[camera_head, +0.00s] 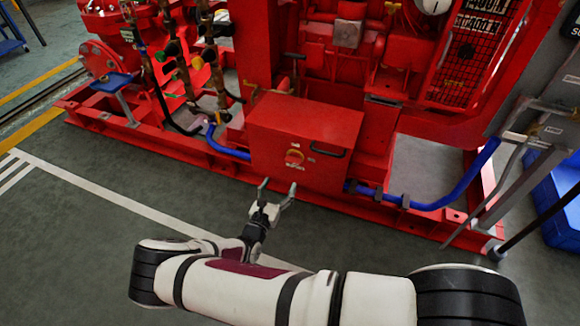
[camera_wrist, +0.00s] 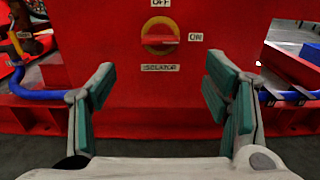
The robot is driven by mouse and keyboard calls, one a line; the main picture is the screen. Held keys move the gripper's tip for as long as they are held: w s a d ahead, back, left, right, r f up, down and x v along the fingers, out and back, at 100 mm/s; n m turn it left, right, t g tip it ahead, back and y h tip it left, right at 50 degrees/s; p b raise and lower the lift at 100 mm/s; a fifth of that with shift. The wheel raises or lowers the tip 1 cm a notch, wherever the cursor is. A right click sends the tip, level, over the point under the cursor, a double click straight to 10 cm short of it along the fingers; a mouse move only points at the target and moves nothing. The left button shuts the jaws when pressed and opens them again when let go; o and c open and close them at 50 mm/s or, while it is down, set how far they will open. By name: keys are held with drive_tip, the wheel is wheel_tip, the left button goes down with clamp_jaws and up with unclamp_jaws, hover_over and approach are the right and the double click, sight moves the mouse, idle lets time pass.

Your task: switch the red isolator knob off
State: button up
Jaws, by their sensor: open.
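The red isolator knob (camera_wrist: 160,38) sits in a yellow round plate on the front of a red box (camera_head: 305,125). Its bar lies level, in line with the ON label (camera_wrist: 196,37) to its right. The OFF label (camera_wrist: 161,3) is above it and an ISOLATOR label (camera_wrist: 160,67) below. In the head view the knob (camera_head: 294,156) is small, in the middle of the box front. My gripper (camera_head: 278,188) is open and empty, in front of the box and below the knob. In the wrist view its fingers (camera_wrist: 160,78) stand apart, below and either side of the knob, not touching it.
A black handle (camera_head: 328,151) sticks out right of the knob. Blue hoses (camera_head: 440,203) run beside the box along the red base frame (camera_head: 400,222). A blue crate (camera_head: 560,205) stands at the right. The floor (camera_head: 90,240) before the frame is clear.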

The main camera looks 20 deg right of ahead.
sight(292, 163)
drive_tip(key=b+x, duration=0.3)
drive_tip(key=x, duration=0.8)
drive_tip(key=c, duration=1.2)
